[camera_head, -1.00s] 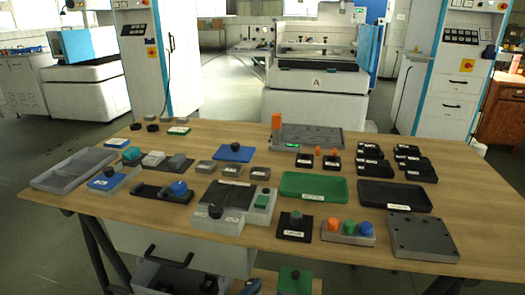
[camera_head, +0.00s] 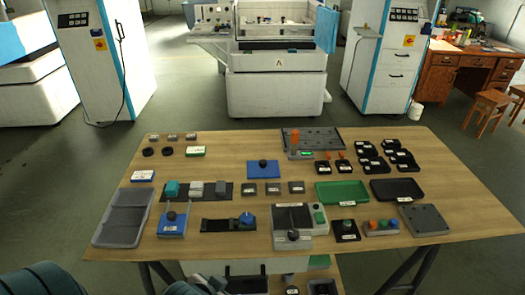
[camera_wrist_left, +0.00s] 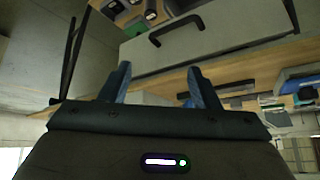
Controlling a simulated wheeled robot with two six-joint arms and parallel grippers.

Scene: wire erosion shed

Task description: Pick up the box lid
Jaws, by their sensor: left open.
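A flat blue lid-like plate with a dark round knob (camera_head: 263,168) lies on the workbench (camera_head: 235,150), back of the middle; it is the likeliest box lid, though I cannot be sure. My left gripper (camera_wrist_left: 160,69) is open and empty in the left wrist view, with the bench's wooden edge and a white drawer front with a black handle beyond its fingers. In the head view only dark parts of my left arm show at the lower left, well short of the plate. My right gripper is not in view.
A grey divided tray (camera_head: 122,217) sits at the bench's left end. A green tray (camera_head: 342,191) and a black tray (camera_head: 397,189) lie at the right. Several small blocks and knobbed fixtures crowd the middle and front. Some bare wood shows around the blue plate.

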